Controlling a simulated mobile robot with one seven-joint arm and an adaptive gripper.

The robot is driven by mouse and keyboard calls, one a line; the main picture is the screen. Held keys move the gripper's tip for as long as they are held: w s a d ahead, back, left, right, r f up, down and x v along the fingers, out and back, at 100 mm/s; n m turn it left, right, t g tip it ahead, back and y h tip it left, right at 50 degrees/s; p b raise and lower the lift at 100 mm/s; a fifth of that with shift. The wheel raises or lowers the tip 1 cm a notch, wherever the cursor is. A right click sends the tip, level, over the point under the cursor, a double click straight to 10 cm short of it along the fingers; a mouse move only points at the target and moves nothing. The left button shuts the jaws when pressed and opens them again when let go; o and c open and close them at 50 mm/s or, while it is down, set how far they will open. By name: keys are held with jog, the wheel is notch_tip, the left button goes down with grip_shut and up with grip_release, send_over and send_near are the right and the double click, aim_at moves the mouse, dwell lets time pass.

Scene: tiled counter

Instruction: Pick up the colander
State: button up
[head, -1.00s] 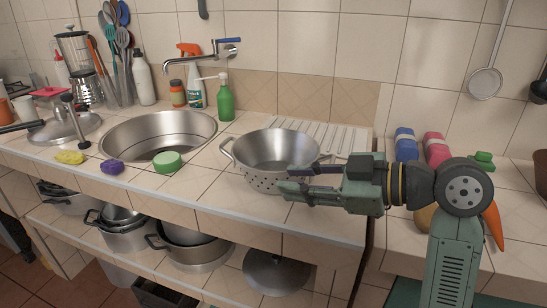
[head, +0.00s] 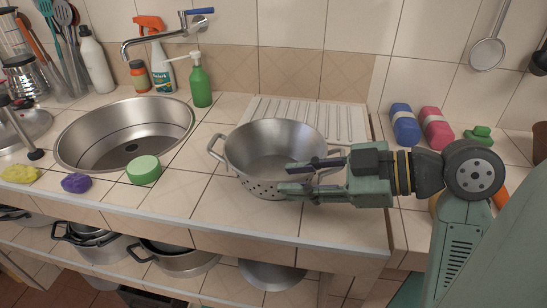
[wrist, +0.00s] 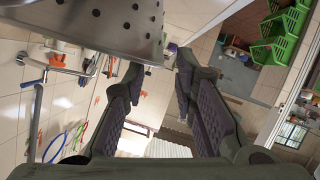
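The colander (head: 240,163) is a silver metal bowl with small holes low in its side and loop handles.
The round sink (head: 75,150) is at left, with a green sponge (head: 144,170) in front. A green soap bottle (head: 201,85) stands behind. The ribbed drainboard (head: 345,118) is behind the colander. Blue (head: 405,125) and pink (head: 436,128) packs lie at right. Pots sit on the shelf below.

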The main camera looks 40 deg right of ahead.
aim_at(247, 182)
jog(key=shift+p+x, duration=0.75)
jog(key=shift+x, duration=2.4)
jog(key=shift+c, duration=0.5)
grip_shut()
